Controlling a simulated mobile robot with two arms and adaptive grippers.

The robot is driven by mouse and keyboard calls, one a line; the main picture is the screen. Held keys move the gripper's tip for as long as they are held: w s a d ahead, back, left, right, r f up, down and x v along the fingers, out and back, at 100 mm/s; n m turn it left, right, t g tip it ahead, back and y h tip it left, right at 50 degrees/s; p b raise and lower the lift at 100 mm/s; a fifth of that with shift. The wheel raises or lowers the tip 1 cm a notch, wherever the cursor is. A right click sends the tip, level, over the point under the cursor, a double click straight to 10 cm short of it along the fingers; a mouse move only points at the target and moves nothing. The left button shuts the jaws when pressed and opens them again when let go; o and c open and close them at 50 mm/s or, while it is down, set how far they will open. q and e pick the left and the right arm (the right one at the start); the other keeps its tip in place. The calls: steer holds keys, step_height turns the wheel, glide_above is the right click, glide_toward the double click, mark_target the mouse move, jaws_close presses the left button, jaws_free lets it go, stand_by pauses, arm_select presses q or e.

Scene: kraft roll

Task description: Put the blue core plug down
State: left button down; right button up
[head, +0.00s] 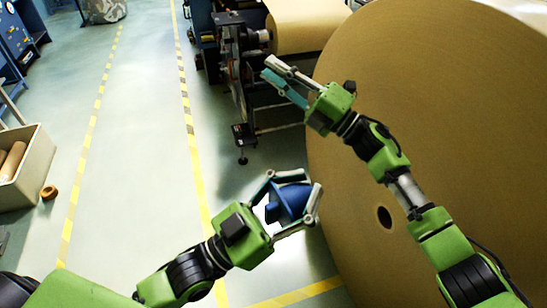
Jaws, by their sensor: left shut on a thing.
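The blue core plug (288,203) is held between the fingers of my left gripper (305,208), in the lower middle of the head view. My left gripper is shut on it, and the fingers hide parts of its sides. The plug shows against the floor, just left of the big kraft roll's edge. My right gripper (272,76) is higher up in the view, in front of the roll's upper left edge. Its fingers are apart, with a teal inner pad showing and nothing seen between them.
The large kraft roll (450,130), with a dark core hole (385,217), fills the right side. A machine (240,80) with a smaller roll (305,25) stands behind. A cream bin (38,165) holds brown tubes at left. A brown ring (49,191) lies beside it. Striped floor between is clear.

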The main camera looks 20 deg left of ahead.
steer(key=s+a+r+n+g+h, duration=0.2)
steer(key=s+a+r+n+g, duration=0.3)
steer(key=s+r+n+g, duration=0.6)
steer(key=s+a+n+g+h, duration=0.2)
steer(key=s+n+h, duration=0.4)
steer(key=s+n, duration=0.45)
steer(key=n+t+h, duration=0.7)
steer(key=t+h, duration=0.2)
steer(key=h, duration=0.4)
glide_toward(270, 206)
steer(key=f, duration=0.7)
steer(key=w+f, duration=0.1)
steer(key=f, duration=0.2)
steer(key=shift+a+f, duration=0.25)
steer(key=shift+a, duration=0.1)
